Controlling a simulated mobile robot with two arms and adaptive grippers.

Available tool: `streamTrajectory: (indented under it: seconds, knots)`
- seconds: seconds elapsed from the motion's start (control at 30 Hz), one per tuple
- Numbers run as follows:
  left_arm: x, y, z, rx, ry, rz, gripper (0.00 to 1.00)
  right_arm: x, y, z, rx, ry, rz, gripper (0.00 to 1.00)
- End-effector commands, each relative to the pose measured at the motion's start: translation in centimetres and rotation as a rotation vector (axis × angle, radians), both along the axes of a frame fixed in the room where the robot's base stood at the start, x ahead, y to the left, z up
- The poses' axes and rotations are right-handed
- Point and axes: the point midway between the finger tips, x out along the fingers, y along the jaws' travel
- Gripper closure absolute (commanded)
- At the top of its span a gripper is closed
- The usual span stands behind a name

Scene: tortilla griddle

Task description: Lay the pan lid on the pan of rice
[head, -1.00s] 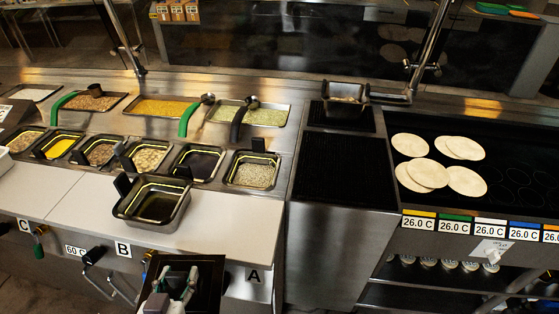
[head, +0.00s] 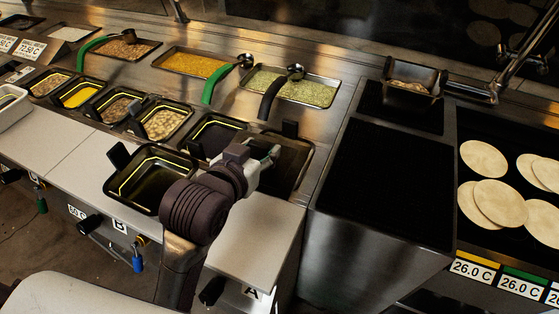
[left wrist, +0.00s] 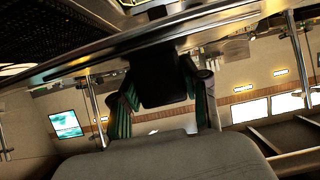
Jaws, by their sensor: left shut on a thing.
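The pan lid (head: 291,165) is a dark, flat, square lid. In the head view it is over the right-hand pan of the front row, where the rice was, and hides the rice. I cannot tell whether it rests fully on the pan's rim. My left gripper (head: 268,158) reaches in from the front and is shut at the lid's near left side. In the left wrist view my left gripper (left wrist: 164,92) has its green-padded fingers on both sides of a black block, apparently the lid's handle, below a metallic edge. My right gripper is not in view.
An open empty pan (head: 147,188) stands on the white counter, left of my arm. Other food pans, such as one of beans (head: 165,124), line the row. Trays with ladles lie behind, including a green-topping tray (head: 318,92). A black grill plate (head: 388,180) is at right.

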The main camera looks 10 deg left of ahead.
Motion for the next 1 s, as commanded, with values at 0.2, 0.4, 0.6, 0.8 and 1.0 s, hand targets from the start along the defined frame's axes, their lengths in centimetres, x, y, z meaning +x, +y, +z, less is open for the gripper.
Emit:
streamTrajectory:
  seconds: [0.2,0.4,0.6,0.8,1.0]
  knots:
    - [1.4,-0.8,0.7,0.018,0.0,-0.03,0.94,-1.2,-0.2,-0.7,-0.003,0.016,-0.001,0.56]
    - [5.5,-0.9,-1.9,0.018,0.004,-0.029,0.94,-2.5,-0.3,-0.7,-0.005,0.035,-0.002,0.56]
    - [9.8,-1.0,-4.4,0.017,0.002,-0.029,0.94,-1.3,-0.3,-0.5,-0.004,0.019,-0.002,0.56]
    - [12.0,-1.1,-5.7,0.016,-0.001,-0.03,0.94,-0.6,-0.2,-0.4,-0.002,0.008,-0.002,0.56]
    - [12.0,-1.0,-8.2,0.017,0.006,-0.03,0.94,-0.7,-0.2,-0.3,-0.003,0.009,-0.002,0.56]
